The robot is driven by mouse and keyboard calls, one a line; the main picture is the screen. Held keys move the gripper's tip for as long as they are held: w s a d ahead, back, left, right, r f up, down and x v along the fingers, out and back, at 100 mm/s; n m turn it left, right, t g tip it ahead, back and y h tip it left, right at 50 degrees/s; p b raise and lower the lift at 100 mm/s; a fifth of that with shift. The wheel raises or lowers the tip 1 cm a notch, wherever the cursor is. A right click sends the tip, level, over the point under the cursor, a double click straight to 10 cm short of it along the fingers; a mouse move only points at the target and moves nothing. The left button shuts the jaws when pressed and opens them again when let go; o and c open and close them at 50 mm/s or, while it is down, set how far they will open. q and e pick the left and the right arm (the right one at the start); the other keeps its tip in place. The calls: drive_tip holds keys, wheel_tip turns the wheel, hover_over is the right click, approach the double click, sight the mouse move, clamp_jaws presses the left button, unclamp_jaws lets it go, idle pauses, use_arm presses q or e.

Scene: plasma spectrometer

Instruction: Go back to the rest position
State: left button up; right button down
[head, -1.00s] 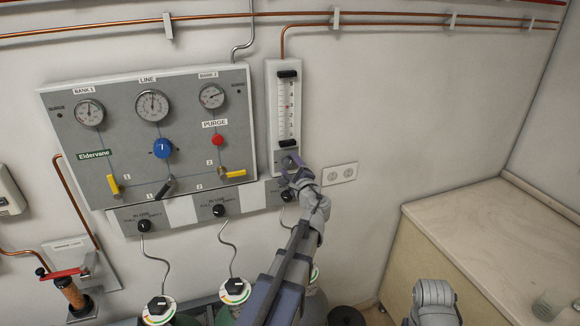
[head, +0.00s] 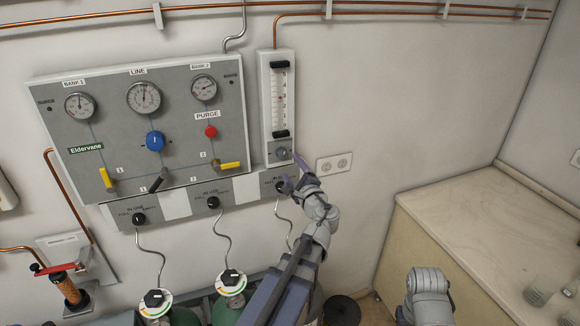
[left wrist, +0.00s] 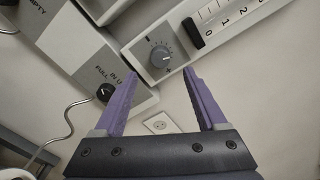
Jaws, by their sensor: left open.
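My left gripper (head: 294,173) is open and empty, its purple fingers spread. In the head view it is just below and right of the small grey knob (head: 281,152) at the foot of the flow meter (head: 281,100). In the left wrist view the left gripper (left wrist: 160,76) has nothing between its fingers, and the knob (left wrist: 160,56) lies beyond the fingertips, apart from them. My right arm (head: 430,292) shows only as a grey link at the bottom right; its gripper is not seen.
The gauge panel (head: 190,135) with yellow valve handles is left of the gripper. Below it are black regulator knobs and gas cylinders (head: 182,316) with hoses. A wall socket (head: 334,163) is close right. A counter (head: 470,215) with glassware stands right; open air lies between.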

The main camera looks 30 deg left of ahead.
idle(0.4)
use_arm(q)
drive_tip(key=s+d+f+n+g+h+b, duration=0.35)
drive_tip(key=s+d+f+n, duration=0.2)
drive_tip(key=d+f, duration=0.55)
drive_tip(key=s+d+f+n+g+h+b, duration=0.2)
drive_tip(key=s+d+f+n+g+h, duration=0.25)
drive_tip(key=s+d+f, duration=0.6)
drive_tip(key=s+d+f+g+h+b, duration=0.1)
drive_tip(key=s+d+f+g+h, duration=0.2)
drive_tip(key=s+d+f, duration=0.3)
drive_tip(key=d+h, duration=0.1)
drive_tip(key=d, duration=0.2)
drive_tip(key=shift+d+f+g+h, duration=0.3)
drive_tip(key=shift+d+f+g, duration=0.1)
drive_tip(key=shift+c, duration=0.4)
